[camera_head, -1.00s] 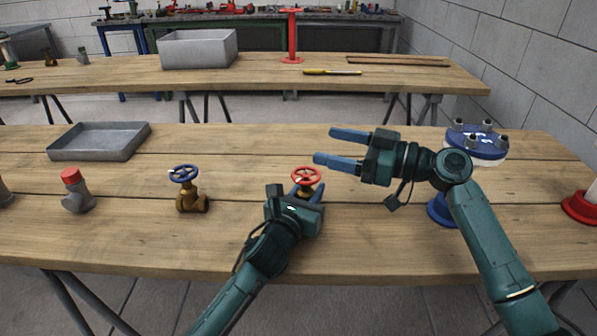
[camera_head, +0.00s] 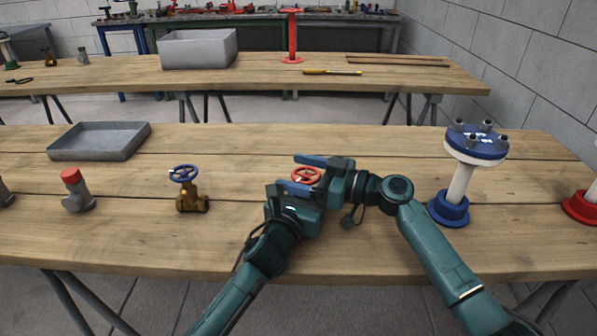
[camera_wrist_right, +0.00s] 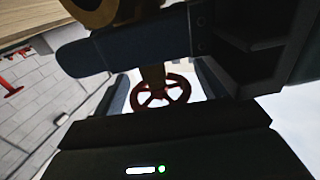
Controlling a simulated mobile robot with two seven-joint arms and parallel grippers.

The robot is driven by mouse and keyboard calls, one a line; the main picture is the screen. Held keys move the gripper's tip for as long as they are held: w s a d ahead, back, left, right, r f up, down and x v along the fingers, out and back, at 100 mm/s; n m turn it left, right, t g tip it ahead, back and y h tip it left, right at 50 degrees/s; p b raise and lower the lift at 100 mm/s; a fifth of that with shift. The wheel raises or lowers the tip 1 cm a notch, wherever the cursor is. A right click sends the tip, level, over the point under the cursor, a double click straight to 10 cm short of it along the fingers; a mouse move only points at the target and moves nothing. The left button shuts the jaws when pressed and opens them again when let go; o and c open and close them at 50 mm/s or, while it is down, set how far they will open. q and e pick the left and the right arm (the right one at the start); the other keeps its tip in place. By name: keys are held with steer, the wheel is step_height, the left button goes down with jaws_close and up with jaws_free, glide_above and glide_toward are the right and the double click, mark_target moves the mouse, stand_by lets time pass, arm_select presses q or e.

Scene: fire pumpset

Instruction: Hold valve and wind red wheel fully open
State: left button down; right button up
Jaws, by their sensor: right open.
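The valve's red wheel (camera_head: 306,176) shows in the head view between the blue fingers of my right gripper (camera_head: 302,174). The right gripper is open, with one finger on the far side of the wheel and one on the near side. In the right wrist view the red wheel (camera_wrist_right: 160,93) is between its two fingers, with gaps visible. The brass valve body (camera_wrist_right: 153,72) shows there partly hidden. My left gripper (camera_head: 295,188) is at the valve below the wheel; one finger crosses the brass body in the wrist view, and it appears shut on it. Its other finger is mostly hidden.
A brass valve with a blue wheel (camera_head: 187,190) and a grey fitting with a red cap (camera_head: 76,190) stand to the left. A grey tray (camera_head: 99,141) lies behind them. A blue-and-white flanged pipe (camera_head: 462,178) stands to the right, near my right arm.

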steer(key=c, duration=1)
steer(key=shift+o, duration=0.2)
steer(key=shift+n+g, duration=0.4)
steer(key=shift+g, duration=0.2)
steer(key=shift+s+n+g+y, duration=0.1)
steer(key=shift+n+g+y, duration=0.15)
steer(key=shift+n+g, duration=1.15)
steer(key=shift+s+n+g+y, duration=0.2)
steer(key=shift+n+g, duration=0.6)
steer(key=shift+g, duration=1.2)
steer(key=shift+w+g, duration=0.15)
steer(key=shift+g, duration=0.25)
steer(key=shift+s+n+g, duration=0.2)
steer(key=shift+n+g, duration=0.2)
steer(key=shift+n, duration=0.1)
steer(key=o, duration=1)
steer(key=shift+c, duration=0.2)
